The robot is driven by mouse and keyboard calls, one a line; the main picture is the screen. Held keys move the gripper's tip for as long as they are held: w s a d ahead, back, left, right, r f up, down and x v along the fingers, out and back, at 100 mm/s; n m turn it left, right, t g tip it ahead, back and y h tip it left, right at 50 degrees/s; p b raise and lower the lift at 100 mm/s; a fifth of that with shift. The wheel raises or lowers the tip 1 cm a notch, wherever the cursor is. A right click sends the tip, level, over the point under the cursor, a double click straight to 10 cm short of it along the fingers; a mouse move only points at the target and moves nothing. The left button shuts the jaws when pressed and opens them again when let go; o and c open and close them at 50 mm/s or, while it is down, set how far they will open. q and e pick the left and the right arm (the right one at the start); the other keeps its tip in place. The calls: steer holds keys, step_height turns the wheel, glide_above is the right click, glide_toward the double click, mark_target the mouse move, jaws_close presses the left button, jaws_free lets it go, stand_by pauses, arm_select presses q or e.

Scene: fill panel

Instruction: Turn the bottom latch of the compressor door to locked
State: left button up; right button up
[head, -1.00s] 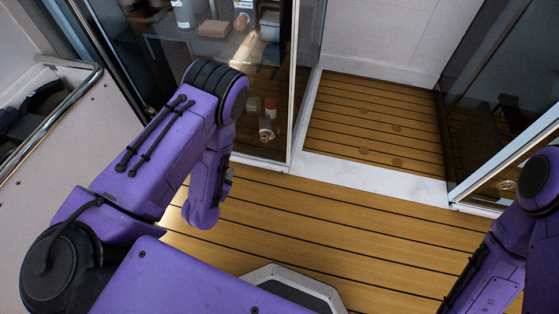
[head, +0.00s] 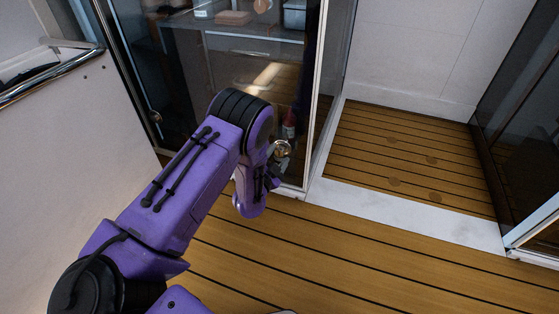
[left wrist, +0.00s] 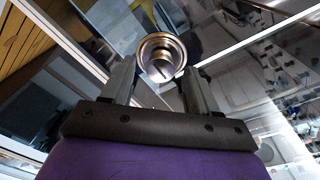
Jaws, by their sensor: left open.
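The bottom latch (head: 281,149) is a round brass-coloured metal fitting low on the glass compressor door (head: 262,105), near its right frame edge. In the left wrist view the latch (left wrist: 160,56) shows as a ringed knob with a raised, slotted centre. My left gripper (head: 272,181) is small and partly hidden behind my purple forearm, just below the latch. In the left wrist view my left gripper (left wrist: 159,68) is open, its two fingers on either side of the knob. I cannot tell whether they touch it. My right gripper is not in view.
Behind the glass are shelves with a pinkish block (head: 234,17), a clear box (head: 295,14) and a red-and-white bottle (head: 289,128). A metal rail (head: 55,77) runs along the left. The wooden floor (head: 370,270) is clear, with a white threshold (head: 410,213) across it.

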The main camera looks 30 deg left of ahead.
arm_select(q)
steer(key=shift+w+a, duration=0.15)
steer(key=shift+w, duration=0.65)
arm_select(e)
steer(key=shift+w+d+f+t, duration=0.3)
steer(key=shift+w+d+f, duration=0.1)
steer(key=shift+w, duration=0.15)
arm_select(q)
steer(key=c, duration=1)
steer(key=shift+c, duration=0.2)
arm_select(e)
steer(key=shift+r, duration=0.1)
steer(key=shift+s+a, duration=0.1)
